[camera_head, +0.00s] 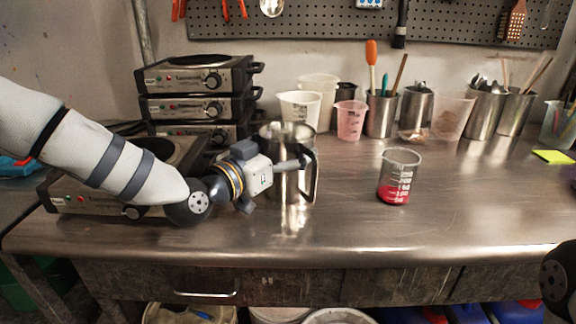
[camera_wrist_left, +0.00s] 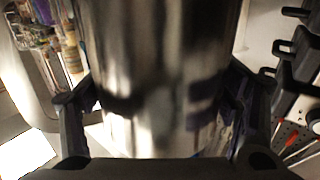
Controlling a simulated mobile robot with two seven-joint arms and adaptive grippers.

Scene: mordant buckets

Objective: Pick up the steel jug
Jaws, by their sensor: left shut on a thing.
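The steel jug (camera_head: 296,186) is a shiny upright cylinder with a dark handle on its right side, at the front middle of the steel counter in the head view. My left gripper (camera_head: 287,169) comes in from the left and is shut on the jug's body. In the left wrist view the jug (camera_wrist_left: 160,60) fills the middle, with a dark finger on each side of it. The jug's base looks to be at the counter; I cannot tell whether it is clear of it. My right gripper is not in view.
A glass beaker (camera_head: 400,178) with red liquid stands right of the jug. Stacked hotplates (camera_head: 196,78) stand behind left, another hotplate (camera_head: 80,200) under my arm. Plastic cups (camera_head: 300,108) and steel tool pots (camera_head: 381,114) line the back. The counter's front right (camera_head: 470,210) is clear.

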